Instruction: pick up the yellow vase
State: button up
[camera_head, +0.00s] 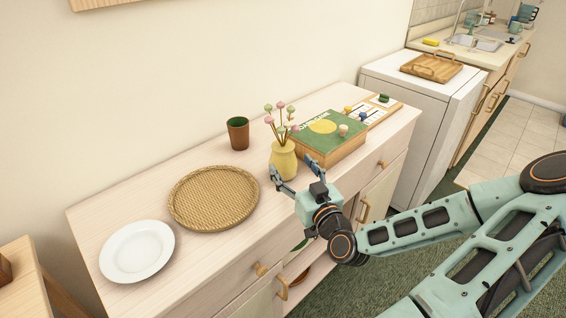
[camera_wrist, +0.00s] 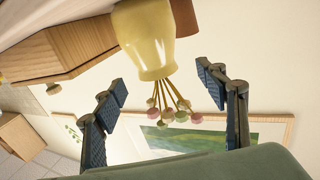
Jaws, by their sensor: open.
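The yellow vase (camera_head: 283,160) stands on the light wooden sideboard, with pink and green ball-headed flowers (camera_head: 281,118) in it. My gripper (camera_head: 291,170) is open at the vase's near side, one finger toward its left and the other toward its right. In the wrist view, the vase (camera_wrist: 148,38) appears upside down at the top centre, beyond the open fingers (camera_wrist: 162,88), with its flowers hanging between them. The fingers are not closed on it. Whether either finger touches it cannot be told.
A green-topped wooden box (camera_head: 325,135) stands close right of the vase. A brown cup (camera_head: 238,134) is behind left. A woven tray (camera_head: 213,198) and white plate (camera_head: 137,251) lie left on the sideboard (camera_head: 190,265). The wall is behind.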

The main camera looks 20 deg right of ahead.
aim_at(285, 156)
jog(key=shift+w+b, duration=0.55)
jog(key=shift+w, duration=1)
jog(key=w, duration=0.2)
jog(key=w+d, duration=0.1)
jog(key=w, duration=0.2)
jog(key=shift+r, duration=0.2)
jog(key=shift+c, duration=0.3)
jog(key=c, duration=1.5)
jog(key=shift+c, duration=0.5)
jog(key=shift+r, duration=0.15)
